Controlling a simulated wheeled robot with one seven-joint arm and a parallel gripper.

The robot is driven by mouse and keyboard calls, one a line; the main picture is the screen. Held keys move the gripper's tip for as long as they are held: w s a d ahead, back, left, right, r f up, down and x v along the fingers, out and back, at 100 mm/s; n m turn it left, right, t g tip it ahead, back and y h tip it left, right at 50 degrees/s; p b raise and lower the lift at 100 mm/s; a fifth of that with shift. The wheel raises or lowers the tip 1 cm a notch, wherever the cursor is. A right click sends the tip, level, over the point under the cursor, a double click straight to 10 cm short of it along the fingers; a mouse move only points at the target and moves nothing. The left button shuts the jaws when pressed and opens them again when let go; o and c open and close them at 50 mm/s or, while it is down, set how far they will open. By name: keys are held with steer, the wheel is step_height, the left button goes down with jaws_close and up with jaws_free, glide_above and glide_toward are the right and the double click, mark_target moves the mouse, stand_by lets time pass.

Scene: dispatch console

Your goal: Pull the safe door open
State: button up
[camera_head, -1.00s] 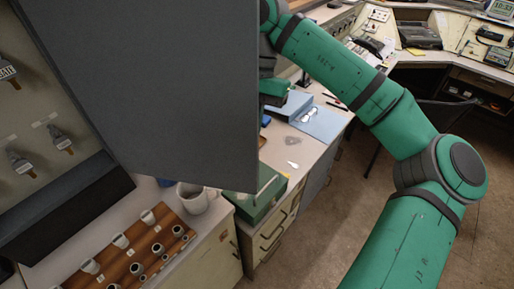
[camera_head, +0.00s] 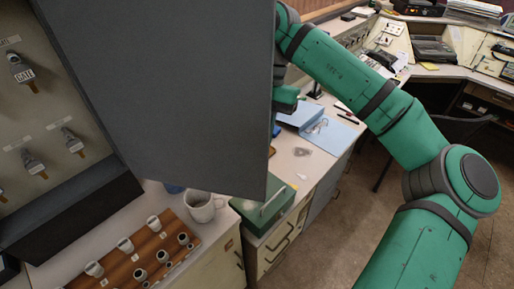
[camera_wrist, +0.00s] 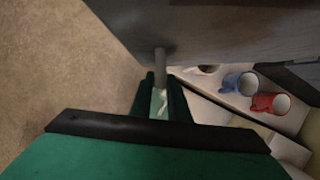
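The safe door (camera_head: 170,90) is a dark grey panel standing well open toward me, with the safe's inside (camera_head: 30,120) showing at the left. In the wrist view the door's dark face (camera_wrist: 220,30) fills the top, and a short grey handle (camera_wrist: 160,65) juts from it. My gripper (camera_wrist: 163,85) has its two green fingers on either side of the handle's end and looks shut on it, though the exact contact is hard to see. In the head view the door hides most of my gripper; my green arm reaches behind the door from the right.
Labelled keys (camera_head: 22,68) hang inside the safe. A wooden rack (camera_head: 150,255) with several small cups and a white mug (camera_head: 202,206) stand below the door. A green box (camera_head: 262,212) and blue folder (camera_head: 325,130) lie on the counter. Floor at the right is open.

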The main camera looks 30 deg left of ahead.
steer(key=v, duration=1)
steer(key=shift+r, duration=0.2)
steer(key=shift+a, duration=0.1)
